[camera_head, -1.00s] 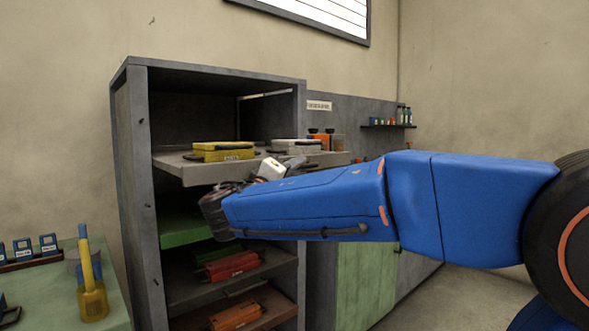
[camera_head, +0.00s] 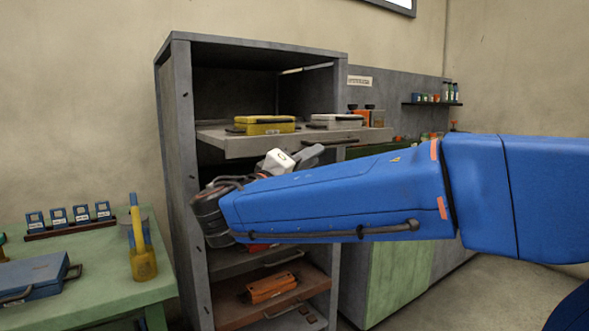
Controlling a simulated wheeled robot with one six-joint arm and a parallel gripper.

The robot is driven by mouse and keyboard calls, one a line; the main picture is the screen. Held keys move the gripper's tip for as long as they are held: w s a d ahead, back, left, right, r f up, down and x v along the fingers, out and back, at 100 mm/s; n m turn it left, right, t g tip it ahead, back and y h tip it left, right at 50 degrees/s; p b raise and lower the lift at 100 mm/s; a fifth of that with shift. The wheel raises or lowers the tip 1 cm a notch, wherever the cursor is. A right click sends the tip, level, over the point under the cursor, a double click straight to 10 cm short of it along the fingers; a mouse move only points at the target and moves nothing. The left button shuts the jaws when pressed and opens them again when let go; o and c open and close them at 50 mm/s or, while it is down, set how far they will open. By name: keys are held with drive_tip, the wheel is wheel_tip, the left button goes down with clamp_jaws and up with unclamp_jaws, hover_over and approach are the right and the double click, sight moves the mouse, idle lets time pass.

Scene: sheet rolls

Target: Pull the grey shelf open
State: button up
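The grey shelf (camera_head: 240,143) stands out from the front of the dark grey cabinet (camera_head: 181,140). It carries a yellow case (camera_head: 264,125) and a white case (camera_head: 331,121). My blue arm crosses the picture from the right, just below this shelf. The end of my arm is bent back under the shelf's front, and part of my gripper (camera_head: 307,156) shows close to the shelf's front edge. The fingertips are not clear, so I cannot tell whether they touch the shelf or are open or shut.
A brown shelf (camera_head: 228,308) with an orange case (camera_head: 270,288) is lower in the cabinet. A green table (camera_head: 110,294) with a yellow bottle (camera_head: 142,262) and blue items stands left. A counter with green doors (camera_head: 398,275) stands right.

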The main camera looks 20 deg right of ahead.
drive_tip(key=v, duration=0.6)
idle(0.3)
drive_tip(key=s+d+f+n+g+y, duration=0.1)
drive_tip(key=s+d+f+g+y, duration=0.3)
drive_tip(key=d+f, duration=0.55)
drive_tip(key=s+d+f+g+y, duration=0.25)
drive_tip(key=s+d+f, duration=0.25)
drive_tip(key=d+f, duration=0.45)
drive_tip(key=s+a+f+m+y, duration=0.1)
drive_tip(key=s+a+f+y, duration=0.2)
drive_tip(key=s+f+y, duration=0.2)
drive_tip(key=s+a+f+m+y, duration=0.1)
drive_tip(key=s+a+f+y, duration=0.2)
drive_tip(key=s+f, duration=0.4)
wheel_tip(320, 180, down, 3)
drive_tip(key=shift+s+a+f+g+y, duration=0.25)
drive_tip(key=shift+g+y, duration=0.2)
drive_tip(key=shift+y, duration=0.4)
